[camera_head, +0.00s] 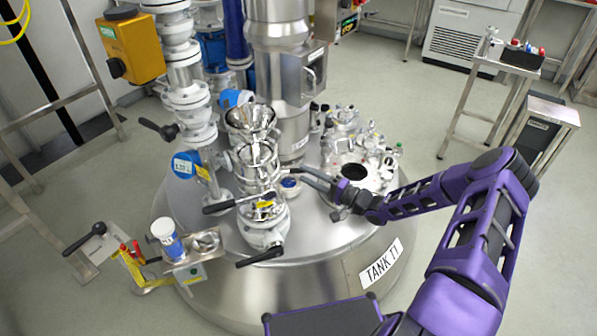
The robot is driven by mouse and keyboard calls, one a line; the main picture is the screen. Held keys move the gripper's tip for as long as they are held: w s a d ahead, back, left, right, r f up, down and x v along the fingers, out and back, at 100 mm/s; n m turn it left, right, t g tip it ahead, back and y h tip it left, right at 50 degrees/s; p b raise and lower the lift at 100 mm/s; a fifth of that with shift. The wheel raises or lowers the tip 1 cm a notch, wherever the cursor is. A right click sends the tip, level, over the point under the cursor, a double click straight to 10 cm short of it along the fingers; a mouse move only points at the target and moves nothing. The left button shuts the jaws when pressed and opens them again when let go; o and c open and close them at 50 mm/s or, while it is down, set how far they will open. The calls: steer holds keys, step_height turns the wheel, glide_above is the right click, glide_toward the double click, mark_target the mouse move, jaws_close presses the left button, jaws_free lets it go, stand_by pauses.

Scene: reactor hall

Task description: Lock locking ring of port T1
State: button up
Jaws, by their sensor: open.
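A stack of shiny metal fittings (256,154) with a funnel-like top (250,118) stands on the tank lid, left of my gripper. I take it to be port T1, but I see no label on it. I cannot tell which of its bands is the locking ring. A black lever (232,203) sticks out to the left below the bands. My gripper (300,177) reaches in from the right, its fingers pointing left toward the stack. It is open with nothing seen between the fingers. I cannot tell whether the fingertips touch the stack.
The domed steel tank (375,228) carries a TANK T1 label (381,264). Another black lever (260,257) juts out below the fittings. A thick steel column (277,60) rises behind. Small valves (345,115) stand at the back right. A bracket holds a white-and-blue container (168,239) at the left.

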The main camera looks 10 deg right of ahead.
mark_target(299, 171)
steer(key=shift+x, duration=1.8)
jaws_close()
